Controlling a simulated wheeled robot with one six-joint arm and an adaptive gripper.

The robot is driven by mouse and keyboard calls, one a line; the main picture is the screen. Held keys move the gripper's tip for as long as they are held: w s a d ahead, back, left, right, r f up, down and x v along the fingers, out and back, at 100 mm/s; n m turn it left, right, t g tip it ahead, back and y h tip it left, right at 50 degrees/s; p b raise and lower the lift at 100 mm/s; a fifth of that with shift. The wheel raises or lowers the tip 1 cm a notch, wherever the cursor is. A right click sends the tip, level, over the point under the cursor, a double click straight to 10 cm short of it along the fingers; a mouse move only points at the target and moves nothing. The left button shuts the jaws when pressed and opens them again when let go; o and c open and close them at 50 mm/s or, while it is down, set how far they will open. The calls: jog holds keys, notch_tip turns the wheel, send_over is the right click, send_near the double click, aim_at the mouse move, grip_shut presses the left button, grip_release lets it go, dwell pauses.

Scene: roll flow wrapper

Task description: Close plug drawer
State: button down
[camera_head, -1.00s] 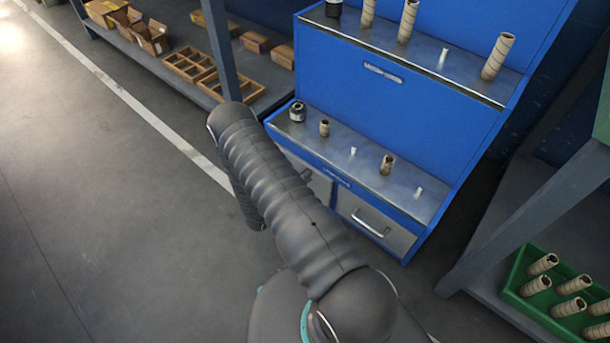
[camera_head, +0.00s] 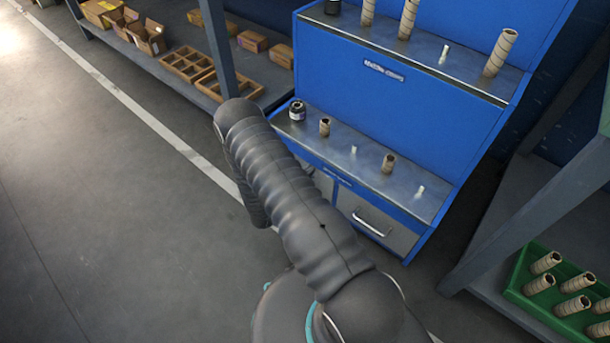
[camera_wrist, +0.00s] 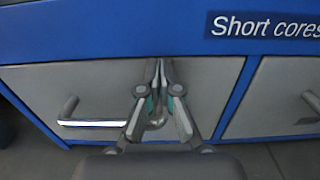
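The blue cabinet (camera_head: 400,120) has two grey drawers under its lower shelf. The left drawer (camera_wrist: 95,83) fills much of the wrist view, with its bar handle (camera_wrist: 92,123) at the left. In the head view my arm hides most of this drawer (camera_head: 323,184). My gripper (camera_wrist: 158,66) is in front of its right half, fingertips close together, with nothing seen between them. I cannot tell whether they touch the drawer face, or whether a small opening remains. The right drawer (camera_wrist: 272,95) looks flush with the cabinet. No plug label is visible.
A "Short cores" label (camera_wrist: 265,25) is above the right drawer. Cores and small plugs stand on the lower shelf (camera_head: 340,150). A rack post (camera_head: 530,225) and a green crate (camera_head: 510,290) of cores are at the right. Open floor (camera_head: 100,230) lies left.

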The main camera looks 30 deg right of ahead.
jog(key=shift+w, duration=0.15)
jog(key=shift+a, duration=0.2)
jog(key=v, duration=1.4)
jog(key=shift+b, duration=0.35)
jog(key=shift+d, duration=0.2)
